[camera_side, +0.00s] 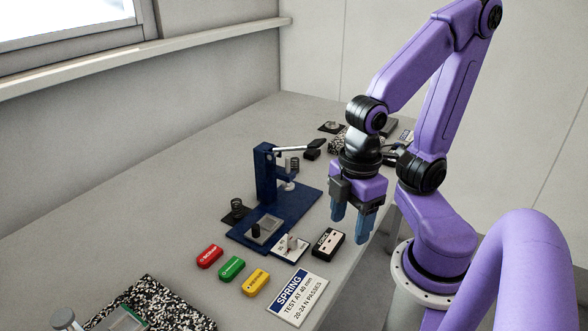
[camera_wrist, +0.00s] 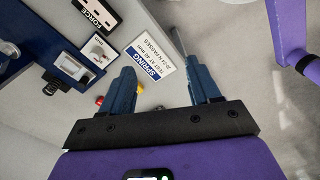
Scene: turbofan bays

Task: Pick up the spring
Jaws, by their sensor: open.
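A dark coil spring (camera_side: 237,205) stands upright on a small black pad (camera_side: 229,217) at the left of the blue press (camera_side: 267,182). In the wrist view the spring (camera_wrist: 50,76) shows at the left edge area, beside the blue base. Another coil (camera_side: 293,164) shows on the press under its lever. My gripper (camera_side: 351,224) is open and empty, above the table's right edge, to the right of the press and well apart from the spring. Its two blue fingers point down, and in the wrist view the open gripper (camera_wrist: 161,82) has the spring sign behind it.
A white SPRING test sign (camera_side: 297,297), a black FORCE display (camera_side: 327,243) and a small gauge card (camera_side: 289,248) lie in front of the press. Red (camera_side: 209,256), green (camera_side: 231,269) and yellow (camera_side: 255,282) tags lie nearby. A speckled block (camera_side: 150,305) is at the front. The table's left side is clear.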

